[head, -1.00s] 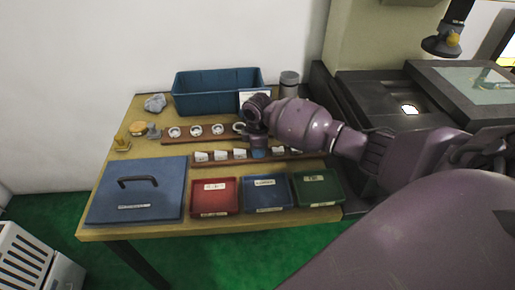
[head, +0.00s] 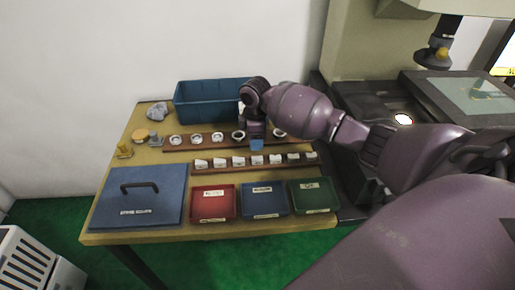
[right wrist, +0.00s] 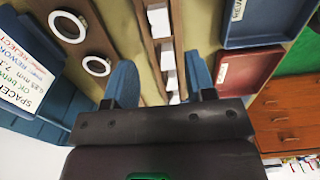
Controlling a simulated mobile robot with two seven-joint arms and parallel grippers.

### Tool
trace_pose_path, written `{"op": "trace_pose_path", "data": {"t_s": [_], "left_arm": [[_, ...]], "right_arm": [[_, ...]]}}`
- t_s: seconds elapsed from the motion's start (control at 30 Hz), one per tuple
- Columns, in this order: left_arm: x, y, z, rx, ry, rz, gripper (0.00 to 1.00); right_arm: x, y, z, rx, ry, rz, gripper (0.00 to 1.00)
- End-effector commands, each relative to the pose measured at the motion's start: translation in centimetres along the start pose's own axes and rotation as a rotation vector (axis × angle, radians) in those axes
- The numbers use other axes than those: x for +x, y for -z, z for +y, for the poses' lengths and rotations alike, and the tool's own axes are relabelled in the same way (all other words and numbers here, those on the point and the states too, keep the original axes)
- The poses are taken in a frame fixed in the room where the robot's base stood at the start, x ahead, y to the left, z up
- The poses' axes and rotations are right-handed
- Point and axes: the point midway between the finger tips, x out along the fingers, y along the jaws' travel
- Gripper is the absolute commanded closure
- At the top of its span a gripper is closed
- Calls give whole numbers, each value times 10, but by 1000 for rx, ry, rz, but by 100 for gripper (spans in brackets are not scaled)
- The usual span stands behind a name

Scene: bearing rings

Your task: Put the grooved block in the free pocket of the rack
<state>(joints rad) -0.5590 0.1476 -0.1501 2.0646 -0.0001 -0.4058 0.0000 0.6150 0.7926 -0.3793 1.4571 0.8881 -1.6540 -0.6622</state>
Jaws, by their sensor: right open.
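The front brown rack (head: 225,169) holds a row of several small white blocks, which also shows in the right wrist view (right wrist: 170,70). The block below my right gripper (head: 257,160) sits in this row. The grooves are too small to make out, so I cannot tell which is the grooved block. I see no clearly free pocket. My right gripper (head: 256,146) has its blue fingers apart and is above the gap behind this row. In the right wrist view the open gripper (right wrist: 160,82) has nothing between its fingertips; the rack passes beyond them. My left gripper is not in view.
A rear brown rack (head: 206,146) carries several white rings, partly hidden by my right arm. A blue bin (head: 205,102) stands behind.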

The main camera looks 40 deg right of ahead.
Motion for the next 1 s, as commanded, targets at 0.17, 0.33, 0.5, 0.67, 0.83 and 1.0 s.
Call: {"op": "trace_pose_path", "data": {"t_s": [0.17,0.33,0.5,0.67,0.83,1.0], "left_arm": [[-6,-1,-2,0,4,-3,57],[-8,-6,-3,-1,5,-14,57],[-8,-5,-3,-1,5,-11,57],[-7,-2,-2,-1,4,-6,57],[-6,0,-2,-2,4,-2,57],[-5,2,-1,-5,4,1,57]], "right_arm": [[-28,1,0,0,-3,2,50],[-37,0,0,0,0,0,50],[-38,0,0,0,1,0,50],[-38,0,0,0,1,0,50],[-38,0,0,0,1,0,50],[-37,0,0,0,1,0,50]]}}
